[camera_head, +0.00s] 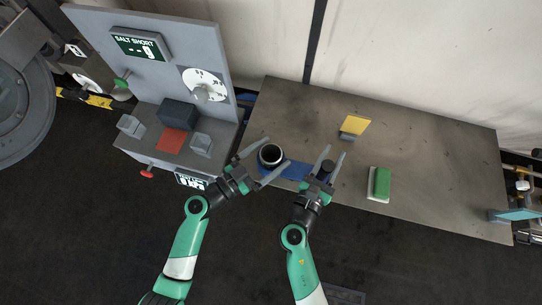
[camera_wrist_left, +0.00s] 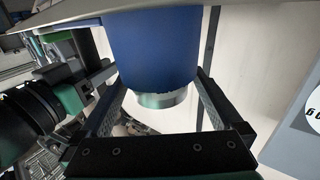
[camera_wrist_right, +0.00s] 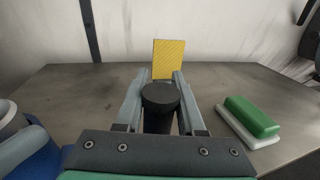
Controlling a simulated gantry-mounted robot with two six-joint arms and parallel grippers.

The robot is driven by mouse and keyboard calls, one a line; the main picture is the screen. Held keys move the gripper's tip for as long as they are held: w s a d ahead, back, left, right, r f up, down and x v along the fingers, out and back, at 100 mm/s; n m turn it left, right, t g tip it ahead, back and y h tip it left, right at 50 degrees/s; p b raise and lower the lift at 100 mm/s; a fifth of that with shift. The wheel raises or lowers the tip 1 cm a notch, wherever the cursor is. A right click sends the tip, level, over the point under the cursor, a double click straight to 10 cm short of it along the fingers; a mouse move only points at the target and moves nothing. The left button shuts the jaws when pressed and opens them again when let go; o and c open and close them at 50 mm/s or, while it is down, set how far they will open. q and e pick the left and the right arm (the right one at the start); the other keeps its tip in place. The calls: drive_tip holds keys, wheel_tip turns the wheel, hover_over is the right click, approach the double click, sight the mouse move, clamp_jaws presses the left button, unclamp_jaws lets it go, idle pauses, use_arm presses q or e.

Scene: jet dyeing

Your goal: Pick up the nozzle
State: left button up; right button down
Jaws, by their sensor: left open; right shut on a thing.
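A black round-topped cylinder (camera_head: 327,166) stands between the fingers of my right gripper (camera_head: 331,163), which is shut on it. Its flat top (camera_wrist_right: 160,92) fills the gap between the fingertips in the right wrist view. A blue cylinder with a pale metal ring (camera_head: 271,155) and dark opening stands at the table's near left edge. My left gripper (camera_head: 252,163) is open, with its fingers on either side of this blue cylinder. The left wrist view shows its blue body (camera_wrist_left: 155,50) and metal ring (camera_wrist_left: 162,98) between the fingers. I cannot tell which piece is the nozzle.
A yellow piece on a grey base (camera_head: 354,127) stands behind the right gripper. A green block on a white base (camera_head: 380,184) lies to its right. A grey machine panel (camera_head: 165,80) with dial and display stands at left. The table's right half (camera_head: 440,170) is mostly clear.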

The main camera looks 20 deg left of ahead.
sight(270, 154)
use_arm(q)
clamp_jaws()
idle(0.5)
wheel_tip(270, 154, up, 10)
drive_tip(key=shift+r, duration=0.1)
idle(0.4)
use_arm(e)
drive_tip(key=shift+c, duration=2.2)
unclamp_jaws()
